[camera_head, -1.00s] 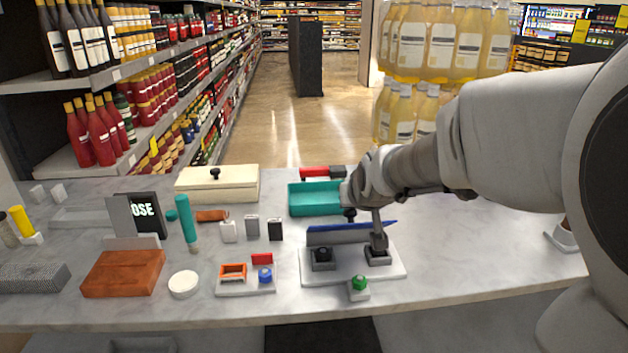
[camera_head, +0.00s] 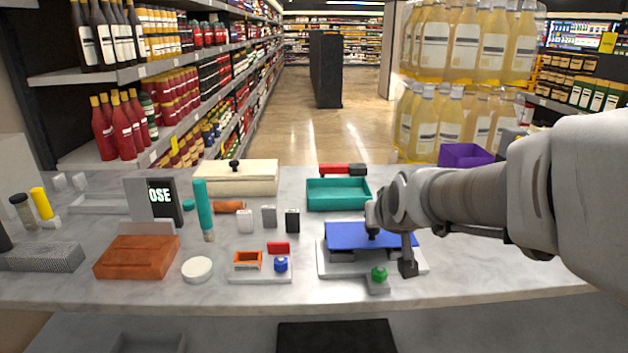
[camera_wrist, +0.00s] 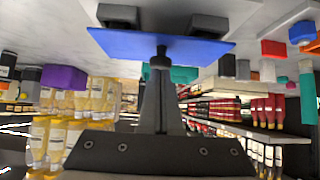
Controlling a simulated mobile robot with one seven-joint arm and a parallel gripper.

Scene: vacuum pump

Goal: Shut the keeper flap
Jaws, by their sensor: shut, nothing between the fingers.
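The keeper flap (camera_head: 345,236) is a blue panel over a pale base plate (camera_head: 326,271), right of centre on the counter. Its top face shows, and it lies close to level over dark supports. Whether it is fully down I cannot tell. A black knob (camera_wrist: 160,58) stands out from the flap. My gripper (camera_wrist: 160,75) is shut and empty, its fingertips at the knob; whether they touch it is unclear. My wrist hides part of the flap's back right in the head view.
A green button (camera_head: 379,273) stands at the plate's front edge. A teal tray (camera_head: 338,194) is behind the flap and a purple bin (camera_head: 465,156) farther right. A small plate with an orange frame (camera_head: 247,261) is to the left. The counter front right is clear.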

